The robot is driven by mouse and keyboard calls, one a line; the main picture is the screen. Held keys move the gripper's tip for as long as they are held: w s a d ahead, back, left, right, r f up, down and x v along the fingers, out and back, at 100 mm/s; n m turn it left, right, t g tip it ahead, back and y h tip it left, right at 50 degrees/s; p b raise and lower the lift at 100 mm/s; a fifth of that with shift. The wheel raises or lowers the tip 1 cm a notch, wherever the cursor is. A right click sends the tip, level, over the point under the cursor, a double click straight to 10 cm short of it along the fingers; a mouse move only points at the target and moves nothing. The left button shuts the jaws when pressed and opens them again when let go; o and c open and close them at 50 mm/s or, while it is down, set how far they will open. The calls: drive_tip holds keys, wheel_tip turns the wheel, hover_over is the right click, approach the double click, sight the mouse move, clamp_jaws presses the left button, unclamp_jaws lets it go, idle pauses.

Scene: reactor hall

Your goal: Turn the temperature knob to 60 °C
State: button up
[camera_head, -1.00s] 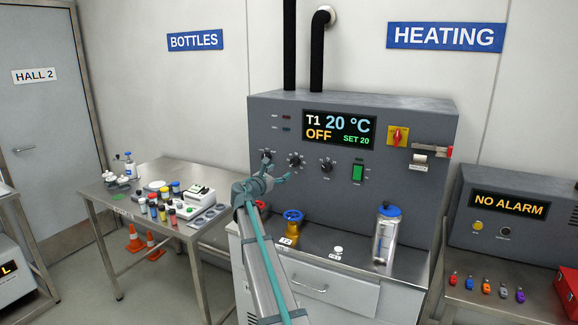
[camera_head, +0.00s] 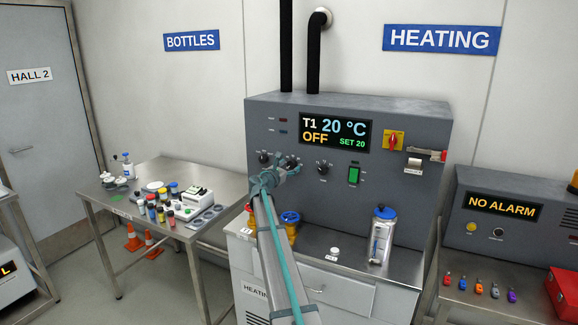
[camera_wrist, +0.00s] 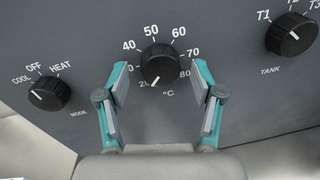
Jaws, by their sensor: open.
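The temperature knob (camera_wrist: 158,64) is black and round, with a °C scale running to 80. Its white pointer line aims down and left, at the 20 end. My gripper (camera_wrist: 160,84) is open in the wrist view, its fingers apart on the left and right of the knob's lower half. I cannot tell whether either finger touches it. In the head view my gripper (camera_head: 280,170) is at the panel and partly hides that knob. The display (camera_head: 335,133) reads T1 20 °C, OFF, SET 20.
The mode knob (camera_wrist: 50,93) is left of the temperature knob, its pointer aimed up and left. The tank knob (camera_wrist: 291,34) is at the upper right. A green switch (camera_head: 353,175) is further right. A blue-capped bottle (camera_head: 382,235) stands on the bench below.

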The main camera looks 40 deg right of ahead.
drive_tip(key=shift+d, duration=0.1)
drive_tip(key=c, duration=1.1)
drive_tip(key=shift+c, duration=0.2)
